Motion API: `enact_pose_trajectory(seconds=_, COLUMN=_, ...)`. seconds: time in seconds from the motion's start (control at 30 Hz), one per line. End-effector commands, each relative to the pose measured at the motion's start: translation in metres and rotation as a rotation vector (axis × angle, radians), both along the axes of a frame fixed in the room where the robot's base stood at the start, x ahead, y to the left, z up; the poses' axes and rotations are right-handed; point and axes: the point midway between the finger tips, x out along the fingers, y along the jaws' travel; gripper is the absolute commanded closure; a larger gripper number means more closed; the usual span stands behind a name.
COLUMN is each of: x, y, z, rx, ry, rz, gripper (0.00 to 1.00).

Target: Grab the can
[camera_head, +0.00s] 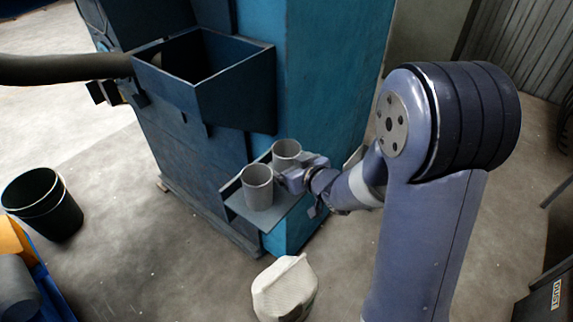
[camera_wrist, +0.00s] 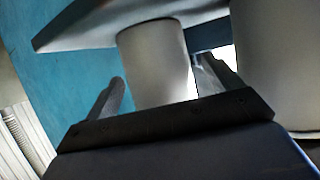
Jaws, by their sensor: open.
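Two grey cylindrical cans stand upright on a small shelf (camera_head: 277,214) on the side of the blue machine. The front can (camera_head: 258,187) is nearer the shelf's outer corner, and the back can (camera_head: 286,150) is close to the machine wall. My gripper (camera_head: 283,181) is at the right of the cans, at their height. In the wrist view my gripper (camera_wrist: 163,70) is open, with a pale can (camera_wrist: 154,50) showing between its fingers. Another can (camera_wrist: 275,60) fills the right edge, outside the fingers. I cannot tell whether any finger touches a can.
An open blue hopper (camera_head: 222,83) juts from the machine (camera_head: 310,90) above the shelf. A white sack (camera_head: 284,290) lies on the floor below. A dark bucket (camera_head: 43,207) and a blue bin (camera_head: 50,290) stand at the left. The concrete floor between is clear.

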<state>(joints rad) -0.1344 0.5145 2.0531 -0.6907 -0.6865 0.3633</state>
Motion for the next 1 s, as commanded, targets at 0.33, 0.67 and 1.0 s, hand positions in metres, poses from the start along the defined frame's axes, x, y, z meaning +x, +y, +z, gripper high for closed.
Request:
enact_pose_trajectory(seconds=0.33, x=0.0143, y=0.0086, z=-0.0057, rx=0.0, ry=-0.001, rz=-0.002, gripper=0.14)
enact_pose_trajectory(seconds=0.67, x=0.0142, y=0.0084, z=-0.0055, rx=0.001, ry=-0.002, rz=-0.002, gripper=0.33)
enact_pose_trajectory(seconds=1.0, x=0.014, y=0.0084, z=-0.0055, rx=0.001, ry=-0.002, rz=-0.002, gripper=0.61)
